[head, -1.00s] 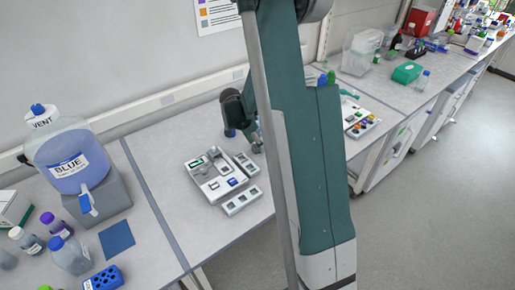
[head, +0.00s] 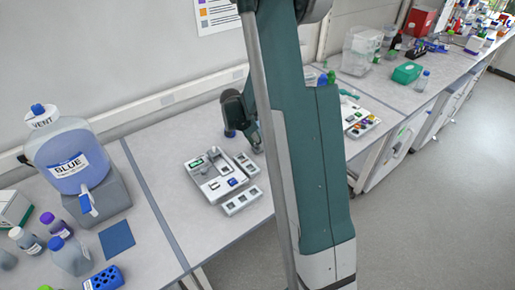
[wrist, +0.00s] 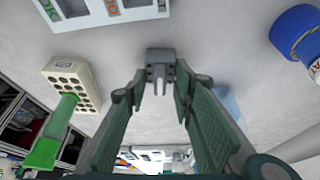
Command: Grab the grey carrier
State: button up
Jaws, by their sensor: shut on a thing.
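The grey carrier (wrist: 160,57) is a small block with prongs, seen in the wrist view at the upper middle. My gripper (wrist: 159,80) has its two green-padded fingers closed in on it, one on each side. In the head view my gripper (head: 256,145) is low over the bench, just behind the light grey station with slots. The carrier cannot be made out there. Whether it touches the bench is unclear.
The slotted station (head: 212,180) and two narrow slotted strips stand close in front of my gripper. In the wrist view, a white perforated block with a green part (wrist: 72,82) is at left and a blue-capped bottle (wrist: 295,30) at right.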

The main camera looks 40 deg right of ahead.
jog(key=shift+r, duration=0.1)
jog(key=shift+r, duration=4.95)
jog(key=shift+d, duration=0.15)
